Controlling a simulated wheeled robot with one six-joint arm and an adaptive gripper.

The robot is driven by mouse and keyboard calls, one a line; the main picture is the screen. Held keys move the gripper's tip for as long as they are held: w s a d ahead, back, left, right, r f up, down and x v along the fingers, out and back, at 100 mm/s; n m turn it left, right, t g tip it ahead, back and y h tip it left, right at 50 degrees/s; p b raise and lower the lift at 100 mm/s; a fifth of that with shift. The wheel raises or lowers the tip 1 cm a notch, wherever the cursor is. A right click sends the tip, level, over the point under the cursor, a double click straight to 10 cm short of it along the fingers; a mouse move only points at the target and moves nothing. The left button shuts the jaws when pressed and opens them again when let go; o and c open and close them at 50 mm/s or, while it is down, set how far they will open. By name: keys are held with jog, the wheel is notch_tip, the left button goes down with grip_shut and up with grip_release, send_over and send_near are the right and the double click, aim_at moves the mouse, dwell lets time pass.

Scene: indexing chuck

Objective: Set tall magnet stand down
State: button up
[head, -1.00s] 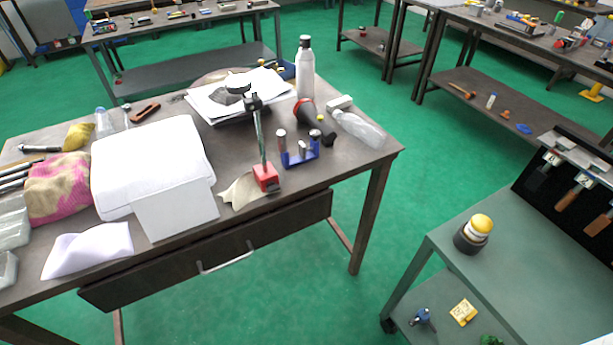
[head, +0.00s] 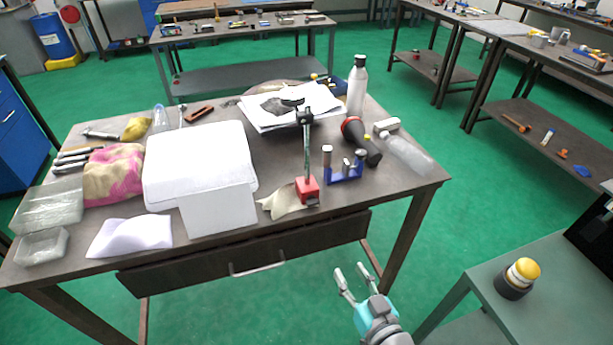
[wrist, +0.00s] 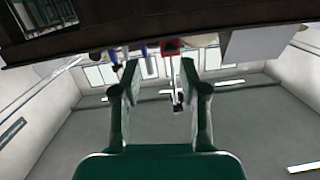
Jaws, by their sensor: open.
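The tall magnet stand (head: 307,160) stands upright on the workbench near its front edge, with a red base and a thin post topped by a dark clamp. My gripper (head: 357,277) is open and empty, in front of the bench and below its top, apart from the stand. In the wrist view my gripper (wrist: 160,75) shows two spread fingers with nothing held between them. The stand's red base (wrist: 171,45) appears there beyond the fingers, upside down, with its post running down the picture.
A blue holder (head: 345,172) with metal cylinders stands right of the stand. A crumpled tan cloth (head: 284,203) and a white box (head: 218,208) lie left of it. A black-and-red tool (head: 360,138) and a clear bottle (head: 408,153) are behind right. A green cart (head: 560,300) stands at right.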

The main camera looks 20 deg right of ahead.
jog(key=w+d+r+n+t+y, duration=0.1)
jog(key=w+r+n+y, duration=0.3)
jog(key=w+r, duration=1.05)
jog(key=shift+a+r+x, duration=0.15)
jog(key=shift+x, duration=2.65)
jog(key=shift+a+r+x, duration=0.1)
jog(key=shift+r+x, duration=0.05)
jog(key=shift+x, duration=2.65)
jog(key=shift+c, duration=0.2)
grip_shut()
jog(key=shift+r, duration=0.1)
